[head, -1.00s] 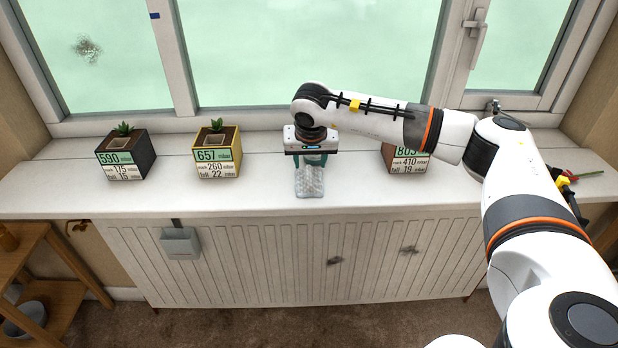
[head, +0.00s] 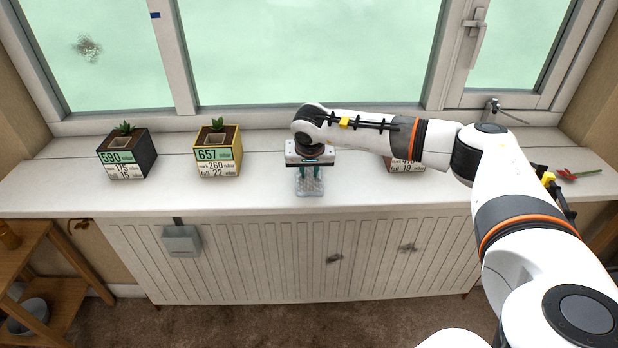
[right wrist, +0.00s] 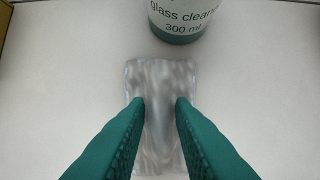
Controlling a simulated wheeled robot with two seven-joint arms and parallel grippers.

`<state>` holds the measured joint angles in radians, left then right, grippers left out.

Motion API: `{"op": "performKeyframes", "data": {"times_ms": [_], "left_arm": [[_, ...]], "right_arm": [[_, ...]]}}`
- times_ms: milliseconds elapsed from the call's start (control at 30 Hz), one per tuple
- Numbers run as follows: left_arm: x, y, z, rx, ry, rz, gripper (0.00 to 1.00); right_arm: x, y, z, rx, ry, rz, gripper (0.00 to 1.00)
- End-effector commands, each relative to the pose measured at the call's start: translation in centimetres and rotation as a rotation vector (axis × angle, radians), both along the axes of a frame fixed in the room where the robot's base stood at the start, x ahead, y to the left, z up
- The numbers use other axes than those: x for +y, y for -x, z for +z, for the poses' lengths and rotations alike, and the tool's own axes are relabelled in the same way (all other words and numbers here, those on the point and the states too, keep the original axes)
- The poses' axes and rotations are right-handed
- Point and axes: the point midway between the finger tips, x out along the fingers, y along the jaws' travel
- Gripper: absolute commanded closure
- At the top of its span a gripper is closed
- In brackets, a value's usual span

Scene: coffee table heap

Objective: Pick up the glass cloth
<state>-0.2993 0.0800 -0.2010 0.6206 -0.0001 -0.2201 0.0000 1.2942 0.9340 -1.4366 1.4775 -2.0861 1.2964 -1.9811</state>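The glass cloth (head: 310,188) is a small pale grey, crinkled cloth lying on the white sill top, below my right gripper in the head view. It also shows in the right wrist view (right wrist: 160,75), with its far end past the fingertips. My right gripper (head: 309,174) points down over the cloth. In the right wrist view its two teal fingers (right wrist: 160,102) are apart, with the cloth's middle showing between them. The fingers hide parts of the cloth's sides. I cannot tell whether the fingertips touch it. My left gripper is not in view.
A glass cleaner bottle (right wrist: 178,18) stands just beyond the cloth; my gripper hides it in the head view. A black planter (head: 127,158) and a yellow-edged planter (head: 217,155) stand to the left. Another planter (head: 405,164) is partly behind my arm. Red flower (head: 572,174) lies far right.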

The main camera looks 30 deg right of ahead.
Motion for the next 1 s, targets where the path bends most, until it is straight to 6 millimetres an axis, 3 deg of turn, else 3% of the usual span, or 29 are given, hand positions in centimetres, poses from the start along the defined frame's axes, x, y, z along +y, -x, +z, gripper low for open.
{"op": "performKeyframes", "data": {"times_ms": [467,733,1000], "left_arm": [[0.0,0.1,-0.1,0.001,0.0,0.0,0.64],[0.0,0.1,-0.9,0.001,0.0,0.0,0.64],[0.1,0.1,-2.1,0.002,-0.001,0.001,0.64]], "right_arm": [[0.0,0.0,0.4,-0.002,-0.001,-0.001,1.0],[0.0,-0.1,3.5,-0.006,-0.001,0.001,1.0],[3.2,5.2,3.2,-0.001,0.001,0.009,1.0]]}}
